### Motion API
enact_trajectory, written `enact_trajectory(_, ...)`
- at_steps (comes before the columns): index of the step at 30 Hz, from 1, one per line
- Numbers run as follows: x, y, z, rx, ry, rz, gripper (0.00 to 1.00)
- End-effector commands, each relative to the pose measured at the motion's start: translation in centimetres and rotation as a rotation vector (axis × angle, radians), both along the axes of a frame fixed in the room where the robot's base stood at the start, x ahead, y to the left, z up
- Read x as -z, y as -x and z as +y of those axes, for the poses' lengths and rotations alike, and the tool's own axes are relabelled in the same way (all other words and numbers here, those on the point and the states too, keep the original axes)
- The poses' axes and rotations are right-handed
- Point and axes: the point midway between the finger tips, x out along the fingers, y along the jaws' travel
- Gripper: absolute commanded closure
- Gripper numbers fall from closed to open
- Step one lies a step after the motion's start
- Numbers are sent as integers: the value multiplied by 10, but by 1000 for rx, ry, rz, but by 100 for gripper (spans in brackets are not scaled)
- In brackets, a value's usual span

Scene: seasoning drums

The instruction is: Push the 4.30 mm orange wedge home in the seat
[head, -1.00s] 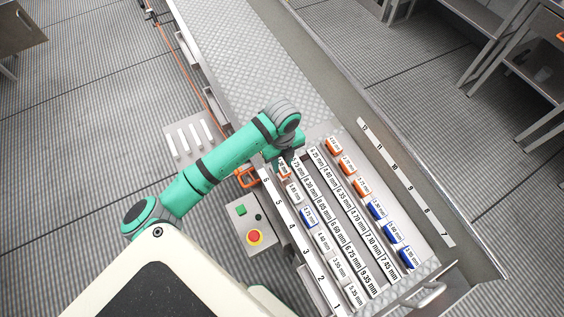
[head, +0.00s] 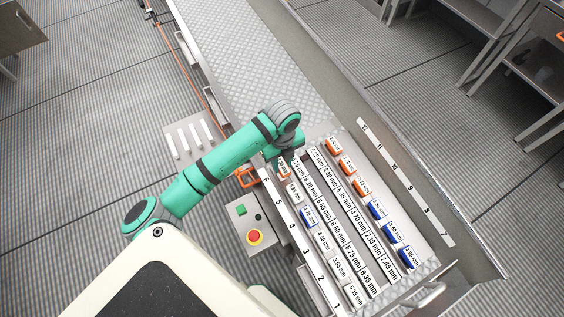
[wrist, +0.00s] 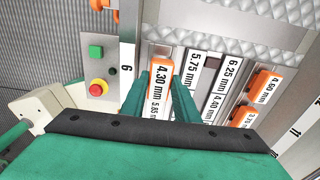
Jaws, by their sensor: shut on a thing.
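The orange wedge labelled 4.30 mm (wrist: 161,80) stands between the two fingers of my gripper (wrist: 165,88) in the wrist view, its label facing the camera. The fingers are shut on it from both sides. It is at the position 6 end of the left row. In the head view my gripper (head: 284,160) is over that end, and my arm partly covers the wedge. The seat under the wedge is hidden, so I cannot tell how deep it sits.
A 5.85 mm wedge (head: 294,192) and other labelled wedges continue down the same row. The orange 4.60 mm wedge (wrist: 262,85) is in the right row. A control box with a red button (head: 254,237) stands left, beside an orange handle (head: 247,177).

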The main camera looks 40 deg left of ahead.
Motion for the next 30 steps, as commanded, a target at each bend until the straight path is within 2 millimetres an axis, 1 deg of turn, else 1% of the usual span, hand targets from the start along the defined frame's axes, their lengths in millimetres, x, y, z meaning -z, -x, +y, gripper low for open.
enact_trajectory(8,3,0,0,0,0,0,98)
enact_trajectory(30,18,0,1,-1,0,0,98)
